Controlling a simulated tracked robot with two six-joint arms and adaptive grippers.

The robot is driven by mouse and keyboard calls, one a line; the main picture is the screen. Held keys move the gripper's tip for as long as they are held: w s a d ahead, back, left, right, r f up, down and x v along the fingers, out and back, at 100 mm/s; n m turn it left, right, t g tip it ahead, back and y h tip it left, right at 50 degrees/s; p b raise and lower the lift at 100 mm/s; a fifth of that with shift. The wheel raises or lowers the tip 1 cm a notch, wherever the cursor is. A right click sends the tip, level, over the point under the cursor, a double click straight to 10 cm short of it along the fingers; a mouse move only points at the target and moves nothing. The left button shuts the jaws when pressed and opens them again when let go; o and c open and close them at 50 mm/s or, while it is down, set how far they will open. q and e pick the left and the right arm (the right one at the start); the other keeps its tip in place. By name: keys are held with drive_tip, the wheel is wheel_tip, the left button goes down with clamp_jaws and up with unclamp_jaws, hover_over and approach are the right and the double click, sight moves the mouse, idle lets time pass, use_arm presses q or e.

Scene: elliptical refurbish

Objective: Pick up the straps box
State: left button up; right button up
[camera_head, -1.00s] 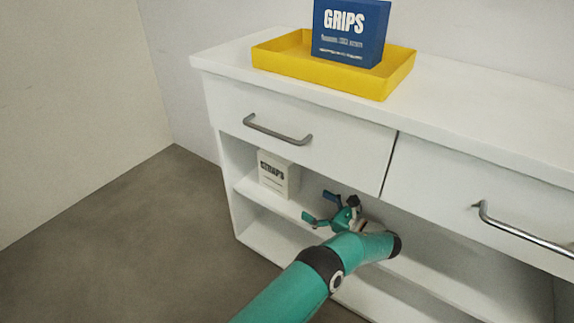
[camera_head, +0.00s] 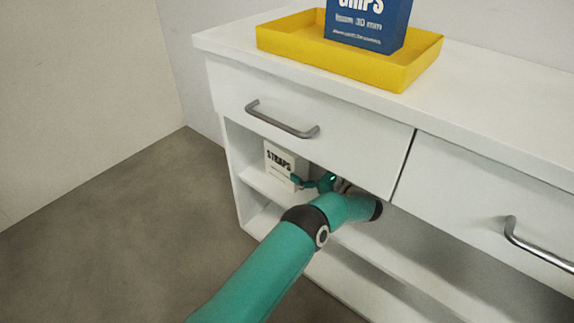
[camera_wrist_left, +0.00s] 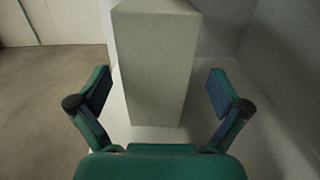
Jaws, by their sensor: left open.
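The straps box (camera_head: 280,163) is a white box with dark "STRAPS" lettering. It stands upright on the upper open shelf of the white cabinet, near its left end, below the left drawer. In the left wrist view the box (camera_wrist_left: 155,65) stands straight ahead, between the lines of the two fingers. My left gripper (camera_head: 300,182) is at the right side of the box in the head view. In the wrist view my left gripper (camera_wrist_left: 160,92) is open, with a finger on each side of the box and gaps between. The far finger is partly hidden in the head view. My right gripper is out of view.
A yellow tray (camera_head: 290,47) holding a blue GRIPS box (camera_head: 368,22) is on the cabinet top (camera_head: 480,90). Drawer handles (camera_head: 283,121) stick out above the shelf. The shelf's left side wall is close to the box. Open floor (camera_head: 110,220) lies to the left.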

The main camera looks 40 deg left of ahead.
sight(280, 161)
use_arm(q)
drive_tip(key=shift+w+a+r+b, duration=0.15)
drive_tip(key=shift+a+b, duration=0.45)
drive_tip(key=shift+a, duration=0.95)
drive_tip(key=shift+w+a+r+b, duration=0.1)
drive_tip(key=shift+a+b, duration=0.5)
drive_tip(key=shift+a, duration=0.95)
drive_tip(key=c, duration=1.2)
drive_tip(key=shift+c, duration=1)
drive_tip(key=shift+r, duration=0.15)
